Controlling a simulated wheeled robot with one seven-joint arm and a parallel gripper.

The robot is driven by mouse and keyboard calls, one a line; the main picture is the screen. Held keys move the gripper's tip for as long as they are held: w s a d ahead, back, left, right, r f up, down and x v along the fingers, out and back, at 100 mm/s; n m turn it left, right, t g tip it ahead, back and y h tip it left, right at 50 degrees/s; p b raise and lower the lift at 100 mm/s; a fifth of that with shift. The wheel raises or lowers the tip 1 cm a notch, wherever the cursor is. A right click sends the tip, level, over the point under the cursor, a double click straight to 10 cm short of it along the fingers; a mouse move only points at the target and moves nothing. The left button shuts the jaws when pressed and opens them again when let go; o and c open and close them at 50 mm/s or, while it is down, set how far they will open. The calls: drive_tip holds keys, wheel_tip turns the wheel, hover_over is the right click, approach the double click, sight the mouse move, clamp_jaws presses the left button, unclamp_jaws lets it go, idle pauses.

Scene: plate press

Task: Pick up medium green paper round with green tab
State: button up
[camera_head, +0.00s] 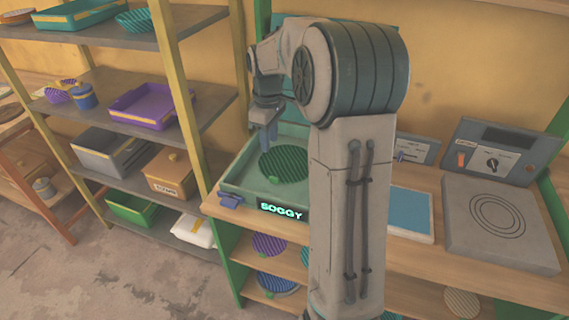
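The green paper round (284,163) is a dark, ridged disc lying flat in a green tray (229,184) on the workbench. A lighter green tab (274,180) shows at its near edge. My gripper (268,138) is just above the far left edge of the round, pointing down. Its fingers are small and partly overlapping in this view, so their gap and any contact with the round are not clear. My arm hides part of the tray's right side.
A blue pad (410,212) and a grey plate with rings (500,222) lie right of my arm. Shelves at left hold a purple tray (150,106) and boxes. More rounds lie below the bench.

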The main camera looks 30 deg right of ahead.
hover_over(272, 177)
drive_tip(key=f, duration=0.8)
drive_tip(key=shift+w, duration=0.2)
drive_tip(key=shift+s+f+p, duration=0.2)
drive_tip(key=shift+f+p, duration=0.2)
drive_tip(key=shift+f, duration=2.15)
clamp_jaws()
